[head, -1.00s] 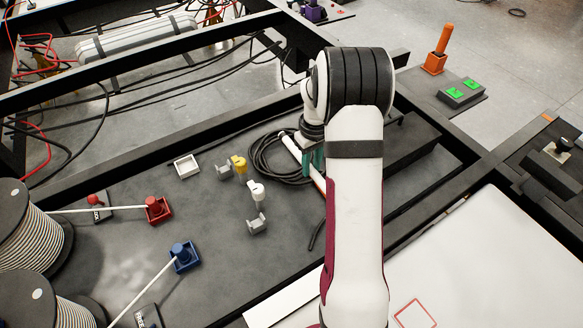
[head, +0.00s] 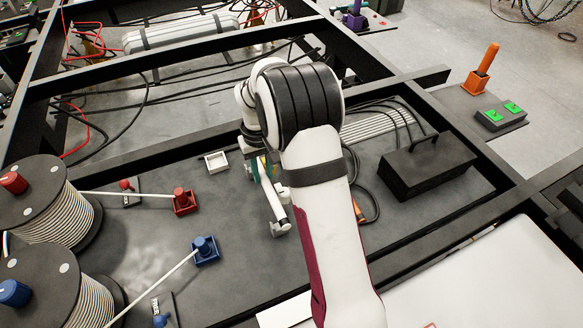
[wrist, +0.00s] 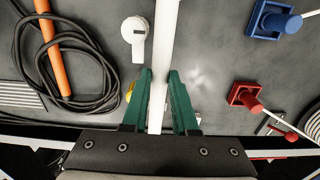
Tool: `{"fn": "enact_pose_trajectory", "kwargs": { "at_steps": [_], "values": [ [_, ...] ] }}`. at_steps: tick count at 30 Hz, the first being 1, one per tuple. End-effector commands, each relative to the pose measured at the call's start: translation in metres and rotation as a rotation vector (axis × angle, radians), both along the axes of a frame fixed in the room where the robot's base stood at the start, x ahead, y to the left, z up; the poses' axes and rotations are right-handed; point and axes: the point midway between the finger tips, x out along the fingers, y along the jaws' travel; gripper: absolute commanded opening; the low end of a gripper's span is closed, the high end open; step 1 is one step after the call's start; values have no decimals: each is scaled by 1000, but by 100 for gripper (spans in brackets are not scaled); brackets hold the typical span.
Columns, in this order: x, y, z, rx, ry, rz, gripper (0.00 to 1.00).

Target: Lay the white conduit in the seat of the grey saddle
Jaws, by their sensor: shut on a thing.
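The white conduit (head: 268,190) is held by my gripper (wrist: 160,78). In the wrist view the conduit (wrist: 166,32) runs between the two green fingers and out past the top edge. In the head view it slants down from the mostly hidden fingers (head: 262,161). A grey saddle (head: 280,229) shows at the conduit's lower end. I cannot tell whether they touch. The saddle cannot be made out in the wrist view, and any second saddle is hidden behind my arm or the conduit.
A white clip (wrist: 136,36) lies left of the conduit, with a yellow one (wrist: 129,92) partly hidden. A coiled black cable and orange rod (wrist: 52,50) lie further left. Red (head: 183,202) and blue (head: 205,249) blocks and a black toolbox (head: 428,167) flank the area.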

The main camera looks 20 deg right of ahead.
Motion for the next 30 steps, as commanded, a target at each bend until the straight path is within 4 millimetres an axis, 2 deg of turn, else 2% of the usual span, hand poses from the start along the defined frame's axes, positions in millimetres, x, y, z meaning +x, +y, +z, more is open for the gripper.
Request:
{"fn": "enact_pose_trajectory", "kwargs": {
  "at_steps": [4,16,21,30],
  "values": [
    [1,2,-10,-2,-4,14,0],
    [1,1,-58,-2,-4,13,0],
    [2,1,-66,-2,-6,13,0],
    [2,1,-66,-2,-6,13,0]
  ]
}}
